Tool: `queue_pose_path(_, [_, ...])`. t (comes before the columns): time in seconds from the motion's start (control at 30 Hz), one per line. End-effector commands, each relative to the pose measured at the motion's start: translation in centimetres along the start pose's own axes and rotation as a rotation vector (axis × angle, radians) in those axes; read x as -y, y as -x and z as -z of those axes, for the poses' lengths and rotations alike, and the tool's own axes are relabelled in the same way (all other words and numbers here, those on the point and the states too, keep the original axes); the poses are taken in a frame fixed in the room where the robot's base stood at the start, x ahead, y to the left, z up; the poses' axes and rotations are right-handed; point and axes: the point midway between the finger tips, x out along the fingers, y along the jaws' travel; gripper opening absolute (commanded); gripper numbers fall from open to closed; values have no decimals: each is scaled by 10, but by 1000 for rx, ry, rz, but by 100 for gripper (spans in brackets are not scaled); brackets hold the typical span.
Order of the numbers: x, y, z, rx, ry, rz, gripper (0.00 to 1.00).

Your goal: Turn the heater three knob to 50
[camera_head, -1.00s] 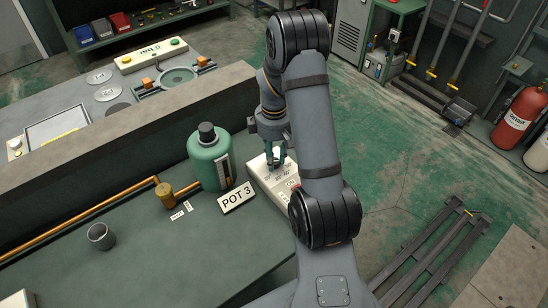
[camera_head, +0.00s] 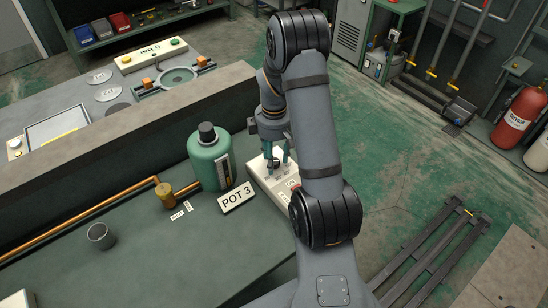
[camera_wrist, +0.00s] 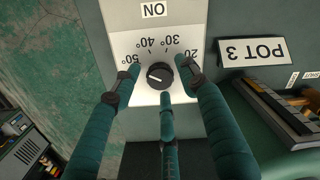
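The heater knob (camera_wrist: 160,75) is a round black dial on a white scale plate in the wrist view. Marks of 20°, 30°, 40° and 50° appear upside down around it. Its light pointer line lies toward the left, on the 50° side; the exact reading is hard to tell. My gripper (camera_wrist: 158,67) has its fingers spread around the knob, with visible gaps. In the head view my gripper (camera_head: 278,164) is open over the white heater box (camera_head: 263,180), partly hidden by my arm. The POT 3 label (camera_wrist: 253,51) stands beside it.
A green pot (camera_head: 209,160) stands left of the heater box, close to my gripper. A copper pipe (camera_head: 90,218) with a brass fitting (camera_head: 166,195) runs along the bench. The bench front is mostly clear.

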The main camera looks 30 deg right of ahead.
Motion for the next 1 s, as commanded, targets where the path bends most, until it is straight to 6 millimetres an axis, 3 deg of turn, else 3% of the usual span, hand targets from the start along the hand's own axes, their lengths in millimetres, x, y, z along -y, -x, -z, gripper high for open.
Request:
queue_pose_path(0.37, [-1, 4, 1, -1, 0, -2, 46])
queue_pose_path(0.47, [-2, 17, 1, -3, 0, -5, 46])
queue_pose_path(0.8, [-2, 87, 1, -3, 0, -6, 46])
queue_pose_path(1.0, [-1, 113, 0, -1, 0, -2, 46])
